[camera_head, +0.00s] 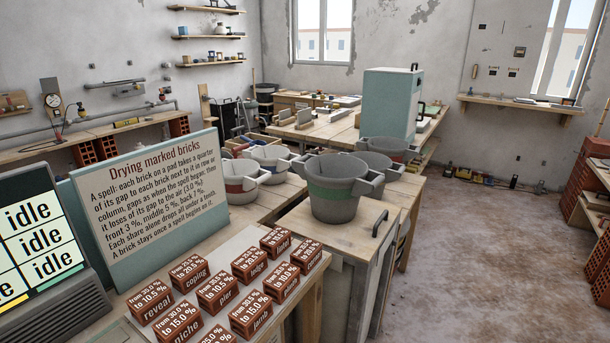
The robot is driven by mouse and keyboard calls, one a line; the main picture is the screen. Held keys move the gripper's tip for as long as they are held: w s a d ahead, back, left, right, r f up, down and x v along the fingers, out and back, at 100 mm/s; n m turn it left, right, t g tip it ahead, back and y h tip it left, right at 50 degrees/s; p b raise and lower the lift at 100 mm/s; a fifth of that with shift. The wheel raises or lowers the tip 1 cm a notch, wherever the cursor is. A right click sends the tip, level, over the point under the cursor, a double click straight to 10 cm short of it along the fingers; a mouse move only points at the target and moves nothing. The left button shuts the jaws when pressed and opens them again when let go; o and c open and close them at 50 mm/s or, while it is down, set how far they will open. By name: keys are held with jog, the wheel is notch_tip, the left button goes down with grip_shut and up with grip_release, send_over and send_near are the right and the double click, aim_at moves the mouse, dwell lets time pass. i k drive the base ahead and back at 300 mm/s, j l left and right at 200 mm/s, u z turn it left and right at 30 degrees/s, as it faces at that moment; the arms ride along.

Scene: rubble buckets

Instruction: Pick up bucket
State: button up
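A large grey bucket (338,207) with a dark green band stands upright on a wooden-topped cabinet (297,213) near the middle of the head view. It has lug-like handles at its rim. Behind it stand other grey buckets, one (373,166) partly hidden by it and one (388,147) with a reddish band further back. To the left, a pale bucket with a red band (238,186) and one with a blue band (272,168) stand on the bench. Which bucket the task means cannot be told. My gripper is not in view.
Labelled bricks (218,290) lie on a pad at the front. A sign board about drying bricks (150,200) and a screen reading idle (40,240) stand at the left. A teal cabinet (390,100) stands behind. The floor (480,250) at the right is open.

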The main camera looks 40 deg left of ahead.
aim_at(337, 183)
jog(key=i+u, duration=0.4)
jog(key=i+l+u, duration=0.1)
jog(key=u, duration=0.3)
jog(key=i+l+u, duration=0.25)
jog(key=u, duration=0.2)
jog(key=i+l+u, duration=0.55)
jog(key=l+u, duration=0.25)
jog(key=j, duration=0.1)
